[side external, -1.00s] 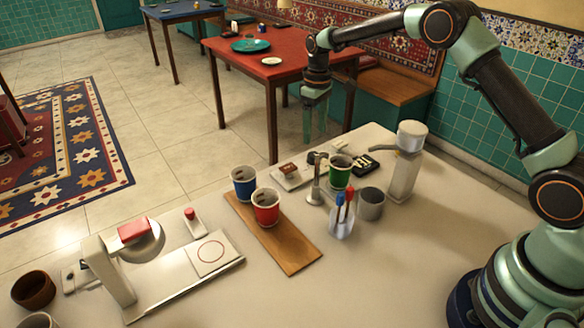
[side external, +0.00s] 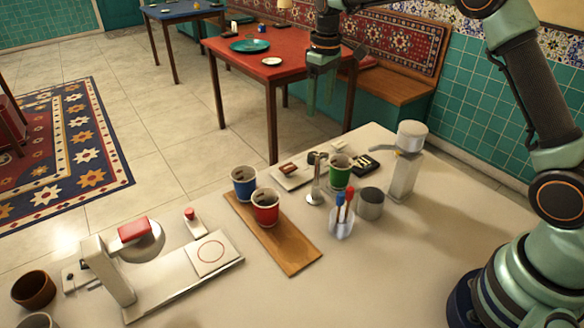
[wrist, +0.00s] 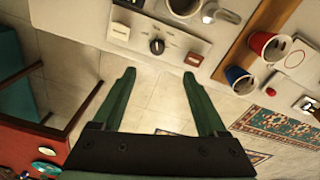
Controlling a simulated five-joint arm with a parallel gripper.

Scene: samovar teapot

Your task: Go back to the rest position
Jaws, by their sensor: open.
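My gripper (side external: 322,88) is raised above and behind the white counter (side external: 350,270), in front of the red table in the side view. In the wrist view my gripper (wrist: 160,80) shows two green fingers spread apart with only floor tiles between them. It is open, holds nothing and touches nothing.
On the counter, a blue cup (side external: 244,182) and a red cup (side external: 266,208) stand on a wooden board (side external: 292,256). A green cup (side external: 340,172), a clear holder with stirrers (side external: 341,224), a grey cup (side external: 370,203) and a tall dispenser (side external: 404,165) stand to the right.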

